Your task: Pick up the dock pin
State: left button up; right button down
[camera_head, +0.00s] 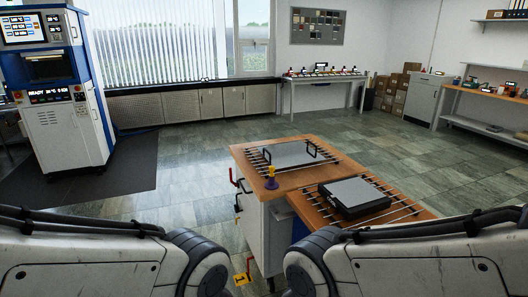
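A small yellow pin-like piece with a purple base (271,178) stands upright at the near left corner of the wooden bench top (243,163); it may be the dock pin, but it is too small to be sure. Red-tipped levers also stick out from the bench's left side, the upper one (233,178) being clearest. My two arms cross the bottom left and bottom right of the view. Neither gripper is in view, so I cannot see what they hold.
A grey plate with black handles (289,154) lies on bars on the bench. A black-and-grey block (355,196) lies on the nearer right section. A blue-and-white press cabinet (67,130) stands at left. The tiled floor (190,170) between is clear.

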aim_at(272, 168)
jog(key=u, duration=0.8)
jog(key=k, duration=1.05)
jog(key=u, duration=0.9)
jog(key=i, duration=2.5)
jog(key=z, duration=0.5)
jog(key=i, duration=2.05)
jog(key=z, duration=0.35)
jog(key=i, duration=1.95)
jog(key=z, duration=0.95)
jog(key=i, duration=1.25)
jog(key=z, duration=1.8)
jog(key=i, duration=1.05)
jog(key=z, duration=0.8)
